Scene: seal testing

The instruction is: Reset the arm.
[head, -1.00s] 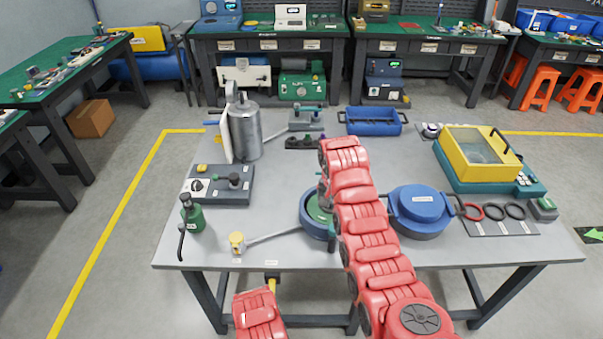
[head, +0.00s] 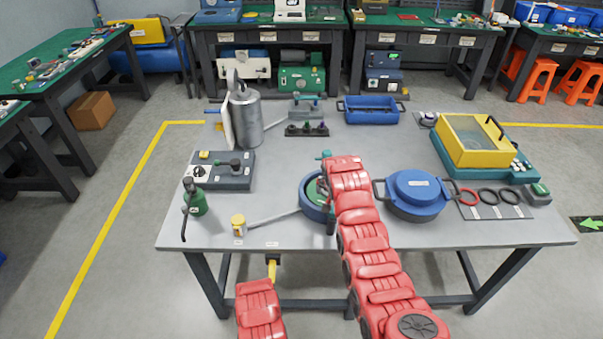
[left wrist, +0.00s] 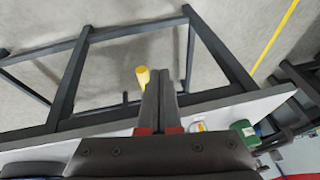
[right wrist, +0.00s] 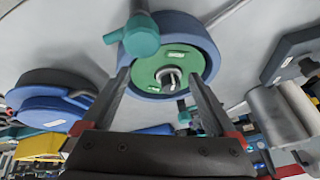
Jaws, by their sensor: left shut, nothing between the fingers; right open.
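My right arm, with red links, reaches over the table to a blue round vessel with a green inside (head: 310,213). It partly hides that vessel. In the right wrist view my right gripper (right wrist: 158,82) is open and empty. The vessel (right wrist: 207,52) shows beyond and between its fingers, with a teal part (right wrist: 141,38) at its rim. I cannot tell the gap to it. My left arm (head: 258,305) is low before the table's front edge. In the left wrist view my left gripper (left wrist: 170,76) is shut and empty, with a yellow piece (left wrist: 143,77) beside its fingertips.
A blue lidded pot (head: 415,190) stands right of my right arm. A green bottle (head: 195,202), a yellow-topped jar (head: 238,226) and a grey control box (head: 220,172) stand at left. A metal cylinder (head: 247,120), blue tray (head: 372,113) and yellow-lidded case (head: 475,140) stand farther back.

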